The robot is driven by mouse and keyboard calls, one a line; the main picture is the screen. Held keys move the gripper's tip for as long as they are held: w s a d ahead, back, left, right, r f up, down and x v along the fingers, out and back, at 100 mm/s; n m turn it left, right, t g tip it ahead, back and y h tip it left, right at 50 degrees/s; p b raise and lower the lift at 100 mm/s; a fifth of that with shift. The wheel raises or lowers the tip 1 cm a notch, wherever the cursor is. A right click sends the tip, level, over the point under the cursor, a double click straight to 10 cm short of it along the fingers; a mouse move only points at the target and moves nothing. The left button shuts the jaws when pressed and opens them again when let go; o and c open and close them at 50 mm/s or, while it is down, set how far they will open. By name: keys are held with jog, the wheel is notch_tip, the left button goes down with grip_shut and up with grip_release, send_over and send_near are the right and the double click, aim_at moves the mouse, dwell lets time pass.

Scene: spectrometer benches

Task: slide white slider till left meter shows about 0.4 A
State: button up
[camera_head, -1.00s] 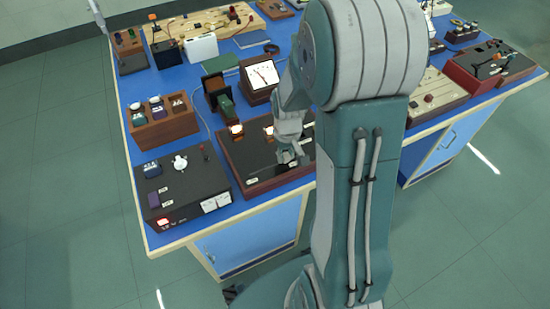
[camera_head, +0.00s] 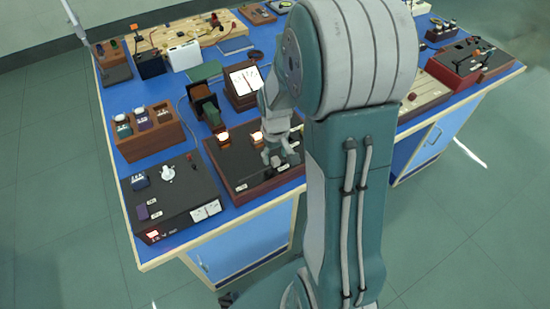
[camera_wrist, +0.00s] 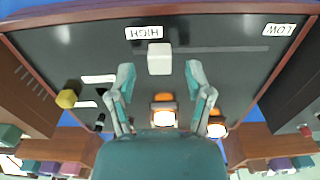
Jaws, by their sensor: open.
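The white slider (camera_wrist: 159,59) is a small block on the black top of a wooden-sided box (camera_head: 228,163). In the wrist view it sits at the HIGH label (camera_wrist: 144,33) end of a slot (camera_wrist: 225,50) that runs right towards the LOW label (camera_wrist: 279,30). My gripper (camera_wrist: 160,68) is open, its fingertips on either side of the slider with gaps showing. In the head view my gripper (camera_head: 280,152) is low over the box and the slider cannot be made out. The left meter (camera_head: 199,215) is a small white dial on the black unit; its reading is too small to tell.
Glowing lamps (camera_wrist: 164,112) stand on the slider box near my fingers. A larger dial meter (camera_head: 245,80) stands behind.

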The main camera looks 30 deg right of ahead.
aim_at(274, 160)
notch_tip(274, 160, up, 10)
dwell(0.3)
jog(key=shift+a, duration=0.1)
jog(key=s+a+r+t, duration=0.5)
jog(key=s+a+r, duration=0.5)
jog(key=s, duration=0.4)
jog(key=shift+s+a+r+t, duration=0.2)
jog(key=shift+a+r+t, duration=0.1)
jog(key=shift+r, duration=0.3)
